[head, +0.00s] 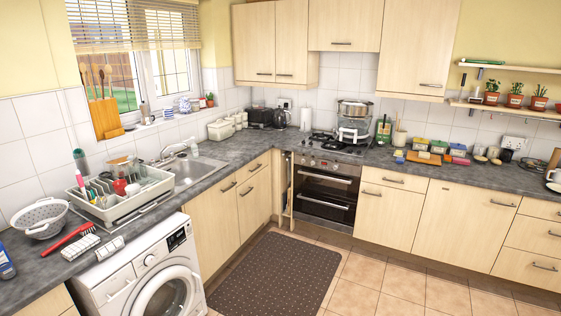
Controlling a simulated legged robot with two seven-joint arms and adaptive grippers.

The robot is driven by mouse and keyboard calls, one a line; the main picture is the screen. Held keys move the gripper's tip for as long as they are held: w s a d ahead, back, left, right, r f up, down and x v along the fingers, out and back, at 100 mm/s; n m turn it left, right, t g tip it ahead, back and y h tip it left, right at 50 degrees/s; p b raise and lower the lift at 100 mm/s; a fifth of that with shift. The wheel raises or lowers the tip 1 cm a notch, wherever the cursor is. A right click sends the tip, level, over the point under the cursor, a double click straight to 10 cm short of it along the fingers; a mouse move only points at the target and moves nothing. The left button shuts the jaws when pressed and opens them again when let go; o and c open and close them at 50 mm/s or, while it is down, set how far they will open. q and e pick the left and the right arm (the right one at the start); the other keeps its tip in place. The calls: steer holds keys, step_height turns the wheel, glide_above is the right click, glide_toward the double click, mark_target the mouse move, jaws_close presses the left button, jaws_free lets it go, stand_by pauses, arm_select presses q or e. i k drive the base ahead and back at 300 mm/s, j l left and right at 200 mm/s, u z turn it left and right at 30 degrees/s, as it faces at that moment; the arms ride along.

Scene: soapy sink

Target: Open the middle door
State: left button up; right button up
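Several pale wood cabinet doors are in view, and I cannot tell which one is the middle door. Above the hob is a short upper door (345,22), between a pair of upper doors (264,50) on the left and a taller upper door (420,45) on the right; all look shut. Under the counter are shut doors near the sink (212,235) and a shut door (388,220) right of the oven, with a wider one (465,230) beyond it. A narrow pale panel (288,190) at the oven's left edge seems to stand slightly out. Neither gripper is in view.
The oven (325,192) is shut below the hob. A dark mat (275,272) lies on the tiled floor (385,285). A white washing machine (150,275) stands at the left front, below a dish rack (125,192). The central floor is clear.

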mark_target(252, 195)
steer(key=i, duration=2.45)
